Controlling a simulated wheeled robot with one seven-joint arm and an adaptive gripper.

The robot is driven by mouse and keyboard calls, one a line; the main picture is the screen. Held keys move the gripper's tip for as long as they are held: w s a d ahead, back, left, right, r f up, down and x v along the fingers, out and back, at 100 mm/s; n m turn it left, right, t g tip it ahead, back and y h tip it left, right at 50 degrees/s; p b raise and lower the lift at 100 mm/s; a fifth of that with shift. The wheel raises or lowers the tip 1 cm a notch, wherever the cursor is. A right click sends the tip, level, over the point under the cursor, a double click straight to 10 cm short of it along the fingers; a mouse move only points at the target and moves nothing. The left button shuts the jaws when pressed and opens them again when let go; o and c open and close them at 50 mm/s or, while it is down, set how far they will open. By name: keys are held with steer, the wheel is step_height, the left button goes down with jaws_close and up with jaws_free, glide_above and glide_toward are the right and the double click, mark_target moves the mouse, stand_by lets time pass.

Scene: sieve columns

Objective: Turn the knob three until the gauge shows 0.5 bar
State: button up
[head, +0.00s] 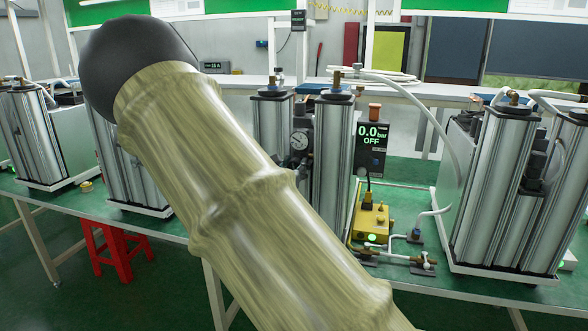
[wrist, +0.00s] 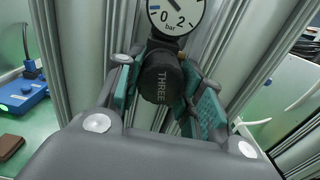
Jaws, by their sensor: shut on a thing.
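Knob three (wrist: 162,84) is a black round knob marked "THREE", seen in the wrist view just below a dial gauge. My gripper (wrist: 166,88) has its teal-padded fingers on either side of the knob and is shut on it. The round white gauge (wrist: 176,14) is cut off by the top edge; "0", "2" and "bar" show, but its needle cannot be read clearly. In the head view a small gauge (head: 299,141) sits between two metal columns, too small to read.
A black digital display (head: 371,140) reads 0.0 bar OFF, right of the columns. A yellow box (head: 371,222) with a green light stands below it. Other column units (head: 500,190) stand to the right and left. A red stool (head: 108,250) is under the table.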

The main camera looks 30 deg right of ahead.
steer(key=o, duration=1)
steer(key=shift+r+p, duration=0.15)
steer(key=shift+p, duration=0.4)
